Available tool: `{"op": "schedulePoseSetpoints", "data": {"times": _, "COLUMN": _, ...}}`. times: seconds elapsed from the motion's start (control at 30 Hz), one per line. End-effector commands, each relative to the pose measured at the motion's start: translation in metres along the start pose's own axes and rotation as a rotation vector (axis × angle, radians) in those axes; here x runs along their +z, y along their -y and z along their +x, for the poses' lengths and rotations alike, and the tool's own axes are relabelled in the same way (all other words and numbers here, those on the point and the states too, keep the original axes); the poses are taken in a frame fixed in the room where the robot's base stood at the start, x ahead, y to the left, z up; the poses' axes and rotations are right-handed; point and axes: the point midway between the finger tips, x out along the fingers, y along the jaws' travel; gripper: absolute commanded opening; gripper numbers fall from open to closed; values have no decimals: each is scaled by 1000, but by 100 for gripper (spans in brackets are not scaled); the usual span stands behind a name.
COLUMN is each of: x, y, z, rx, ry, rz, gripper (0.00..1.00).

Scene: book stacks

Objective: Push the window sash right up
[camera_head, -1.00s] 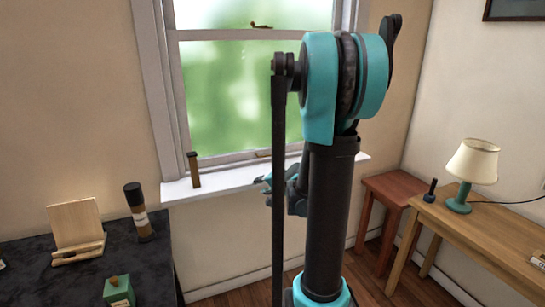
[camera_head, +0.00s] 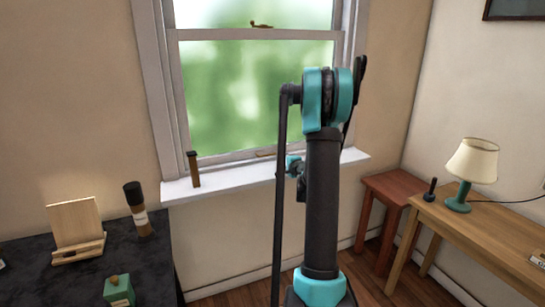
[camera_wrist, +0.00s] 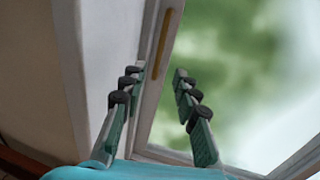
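The lower window sash (camera_head: 245,95) has a white frame and blurred green glass. Its bottom rail sits close above the white sill, with a brown lift strip (camera_head: 268,153) on it. A brass-coloured latch (camera_head: 261,25) is at the meeting rail. My gripper (camera_head: 292,166) is near the rail, right of the strip, mostly hidden by my arm. In the wrist view my gripper (camera_wrist: 158,75) is open, its two fingers apart with nothing between them. The lift strip (camera_wrist: 162,48) shows beyond the fingertips, and the sash glass (camera_wrist: 235,70) is at the right. Contact cannot be told.
A small brown post-like object (camera_head: 193,170) stands on the sill (camera_head: 225,181) at the left. A dark table (camera_head: 75,270) at the left holds a wooden stand, a bottle and a green box. A red-brown stool (camera_head: 395,187) and a lamp (camera_head: 471,165) on a wooden table are right.

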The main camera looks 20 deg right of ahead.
Motion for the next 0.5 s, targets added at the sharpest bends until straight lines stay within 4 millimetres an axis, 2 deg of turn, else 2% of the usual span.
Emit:
{"op": "schedulePoseSetpoints", "data": {"times": 0.3, "x": 1, "y": 0, "z": 64, "rx": 1, "ry": 2, "rz": 0, "gripper": 30}}
{"op": "schedulePoseSetpoints", "data": {"times": 0.5, "x": 0, "y": 0, "z": 94, "rx": 1, "ry": 1, "rz": -1, "gripper": 30}}
